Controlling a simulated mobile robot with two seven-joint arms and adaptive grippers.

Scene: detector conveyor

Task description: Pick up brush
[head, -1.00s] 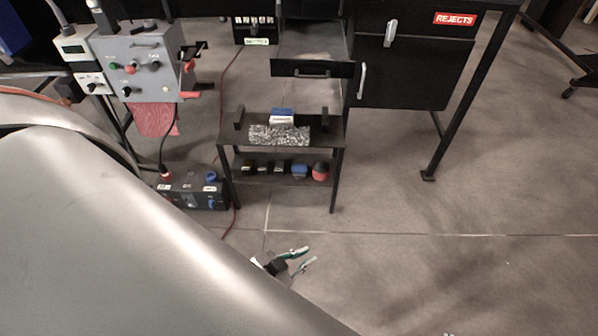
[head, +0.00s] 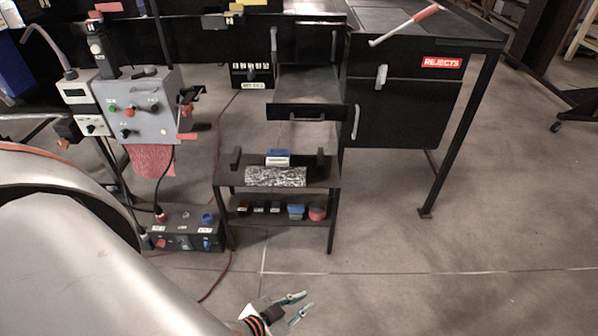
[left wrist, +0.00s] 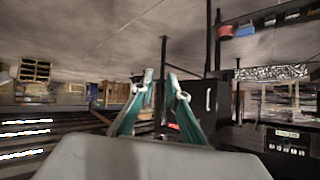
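I cannot clearly tell which thing is the brush. A red-handled tool with a thin pale shaft (head: 405,24) shows at the front edge of the reject table. A blue-and-white block (head: 277,157) is on the small black stand's upper shelf, behind a speckled grey block (head: 276,177). My left gripper (head: 300,305) is low over the floor, in front of the stand and apart from it. Its teal fingers are open and empty; they also show in the left wrist view (left wrist: 160,78). My right gripper is out of view.
The small black stand (head: 226,180) holds several small items on its lower shelf. A grey control box (head: 150,108) and a dark socket box (head: 185,238) are at the left, with a red cable on the floor. The floor (head: 370,292) at the right is clear.

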